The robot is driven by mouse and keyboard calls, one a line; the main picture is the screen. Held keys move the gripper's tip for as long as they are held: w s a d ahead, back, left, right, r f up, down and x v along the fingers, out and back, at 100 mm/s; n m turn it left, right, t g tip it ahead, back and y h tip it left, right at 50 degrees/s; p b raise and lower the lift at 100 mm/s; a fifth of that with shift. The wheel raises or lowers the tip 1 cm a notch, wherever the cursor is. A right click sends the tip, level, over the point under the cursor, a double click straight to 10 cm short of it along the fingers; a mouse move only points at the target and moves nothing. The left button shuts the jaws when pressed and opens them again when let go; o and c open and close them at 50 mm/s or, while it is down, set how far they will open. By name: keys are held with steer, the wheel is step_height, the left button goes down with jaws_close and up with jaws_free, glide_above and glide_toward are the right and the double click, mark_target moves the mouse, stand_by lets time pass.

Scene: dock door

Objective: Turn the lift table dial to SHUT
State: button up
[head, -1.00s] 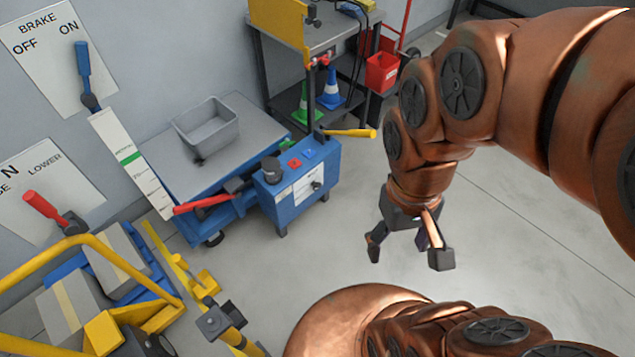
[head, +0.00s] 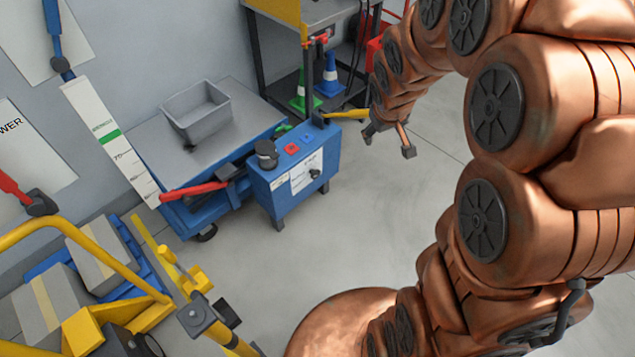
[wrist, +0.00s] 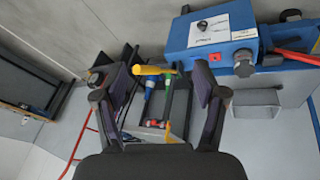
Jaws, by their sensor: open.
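The lift table's blue control box (head: 262,188) stands at the right end of the table, left of my gripper. A small black dial (head: 315,173) sits on its front face, at the edge of a white label; a black knob also shows on the label in the wrist view (wrist: 202,25). I cannot read the dial's marks or setting. A larger black knob (head: 266,154) stands on the box top, near red and blue buttons. My gripper (head: 389,145) is open and empty, right of the box and apart from it. Its spread fingers show in the wrist view (wrist: 156,88).
A grey bin (head: 196,115) sits on the lift table (head: 165,150). A red lever (head: 194,191) and a yellow handle (head: 346,115) stick out near the box. A grey cart with cones (head: 329,78) stands behind. A yellow trolley (head: 85,232) is front left. Floor before the box is clear.

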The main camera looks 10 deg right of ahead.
steer(key=w+f+n+t+y+b, duration=0.25)
steer(key=w+f+b, duration=0.25)
steer(key=w+f, duration=0.6)
steer(key=w+f+n+t+y+b, duration=0.1)
steer(key=w+f+t+b, duration=0.2)
steer(key=w+f+b, duration=0.55)
steer(key=n+t+y+b, duration=0.1)
steer(key=t+y+b, duration=0.2)
steer(key=y+b, duration=0.1)
glide_toward(317, 176)
steer(key=w+d+r, duration=0.4)
steer(key=w+r, duration=0.2)
steer(key=s+a+f+t+y+b, duration=0.2)
steer(key=s+a+f+y+b, duration=0.15)
steer(key=f+b, duration=0.4)
steer(key=shift+y, duration=0.3)
steer(key=shift+f+x, duration=0.3)
steer(key=shift+x, duration=0.9)
steer(key=shift+f+x, duration=0.3)
steer(key=shift+x, duration=0.9)
steer(key=shift+f+x, duration=0.25)
steer(key=shift+x, duration=1)
steer(key=shift+s, duration=0.1)
steer(key=shift+c, duration=0.4)
steer(key=c, duration=1)
steer(key=shift+c, duration=0.2)
